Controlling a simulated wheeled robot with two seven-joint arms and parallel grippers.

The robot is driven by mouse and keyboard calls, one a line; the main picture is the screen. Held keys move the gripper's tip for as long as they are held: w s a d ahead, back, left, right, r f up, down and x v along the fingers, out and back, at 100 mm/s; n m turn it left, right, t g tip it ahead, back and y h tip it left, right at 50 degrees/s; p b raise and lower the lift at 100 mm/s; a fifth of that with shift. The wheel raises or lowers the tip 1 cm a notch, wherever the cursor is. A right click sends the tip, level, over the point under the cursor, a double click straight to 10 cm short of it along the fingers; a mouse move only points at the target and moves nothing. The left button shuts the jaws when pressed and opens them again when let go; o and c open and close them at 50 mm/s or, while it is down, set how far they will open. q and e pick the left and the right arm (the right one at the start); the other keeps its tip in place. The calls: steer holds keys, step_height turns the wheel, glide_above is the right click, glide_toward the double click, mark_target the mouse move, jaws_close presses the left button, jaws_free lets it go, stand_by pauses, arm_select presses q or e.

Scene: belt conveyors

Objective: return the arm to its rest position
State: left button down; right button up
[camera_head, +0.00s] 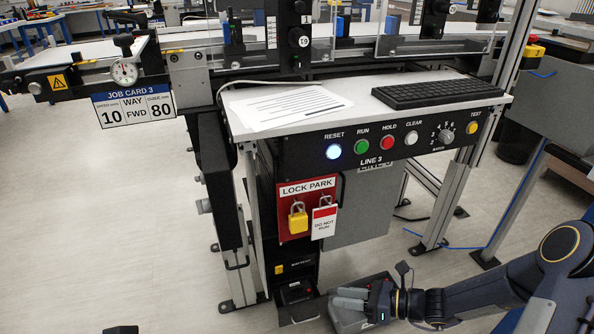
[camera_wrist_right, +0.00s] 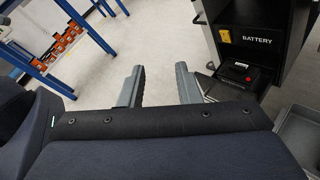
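My right arm comes in from the lower right in the head view. Its gripper (camera_head: 341,298) is low over the floor, in front of the line 3 console and left of the rest of the arm. In the right wrist view the two grey fingers of the right gripper (camera_wrist_right: 160,70) stand apart with only floor between them, so it is open and empty. I do not make out my left gripper; a small dark piece at the bottom edge of the head view is too cut off to identify.
The console (camera_head: 350,150) carries a keyboard (camera_head: 437,93), paper and buttons. A grey tray (camera_head: 345,320) lies below my right gripper in the head view. The battery bay (camera_wrist_right: 252,60) stands right of the fingers in the wrist view, a blue rack (camera_wrist_right: 62,45) left. Floor at left is clear.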

steer(key=s+d+r+n+g+h, duration=0.25)
steer(key=s+r+n+h, duration=0.25)
steer(key=s+r+n, duration=0.75)
steer(key=s+d+r+n+t+h, duration=0.5)
steer(key=s+n, duration=0.3)
steer(key=n, duration=0.5)
step_height(320, 180, up, 32)
steer(key=d+g+p, duration=0.1)
steer(key=p, duration=3.1)
steer(key=shift+h+p, duration=0.3)
